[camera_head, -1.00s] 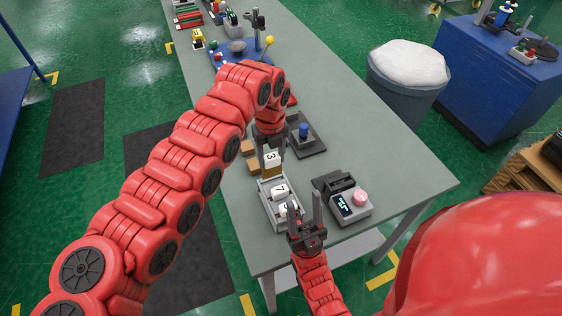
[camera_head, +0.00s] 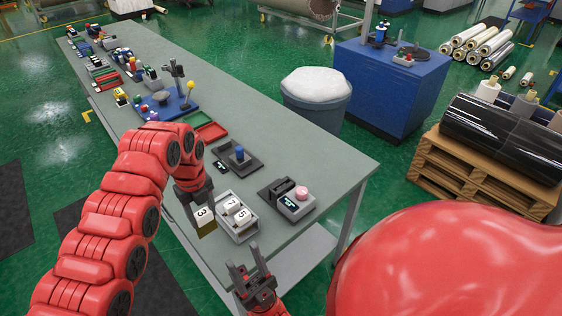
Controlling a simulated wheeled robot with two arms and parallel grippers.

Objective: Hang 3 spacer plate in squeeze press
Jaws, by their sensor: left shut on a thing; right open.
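The spacer plate marked 3 (camera_head: 203,215) has a white numbered top and a yellow-brown lower part. My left gripper (camera_head: 197,201) is shut on it and holds it just left of a grey rack (camera_head: 238,237). Plates marked 7 (camera_head: 231,206) and 5 (camera_head: 241,216) sit in that rack. My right gripper (camera_head: 245,257) is open and empty, near the table's front edge, below the rack in the picture. I cannot tell for sure which thing is the squeeze press; a dark device with a grey box and a pink button (camera_head: 302,193) stands right of the rack.
A dark tray with a blue knob (camera_head: 239,153) lies behind the rack. Red and green trays (camera_head: 212,132) and a blue stand (camera_head: 165,107) are further back. The table's right side (camera_head: 320,155) is clear. A grey bin (camera_head: 316,100) stands beyond the table.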

